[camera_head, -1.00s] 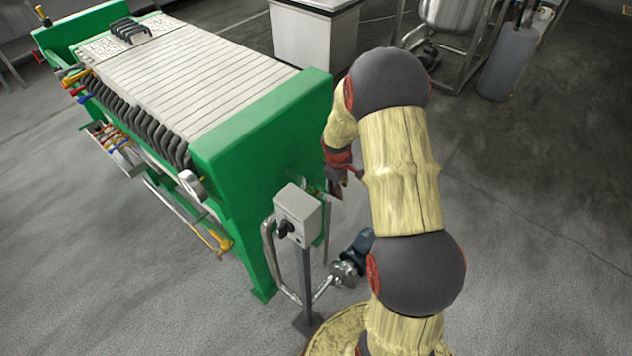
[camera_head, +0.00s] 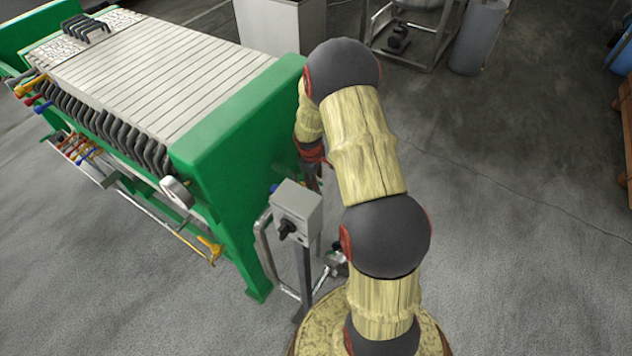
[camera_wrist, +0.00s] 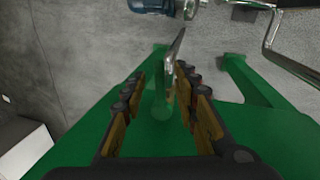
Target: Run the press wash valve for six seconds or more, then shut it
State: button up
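The green press (camera_head: 235,130) has a row of pale plates and a green end frame. My gripper (camera_head: 313,178) is close to the end frame, partly hidden behind my arm. In the wrist view my gripper (camera_wrist: 167,88) has its two fingers apart. A thin metal lever (camera_wrist: 175,58), apparently the valve handle, stands between or just beyond the fingertips. I cannot tell whether a finger touches it. The valve body is not clear in either view. A small blue part (camera_head: 275,188) shows at the end frame beside the control box.
A grey control box (camera_head: 297,208) with a black knob stands on a post close left of my arm. A bent metal pipe (camera_head: 263,250) runs behind it. A blue motor (camera_wrist: 152,6) lies at the top of the wrist view. Open floor lies to the right.

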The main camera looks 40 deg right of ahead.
jog(key=shift+d+f, duration=0.1)
jog(key=shift+f, duration=0.2)
jog(key=shift+c, duration=0.8)
grip_shut()
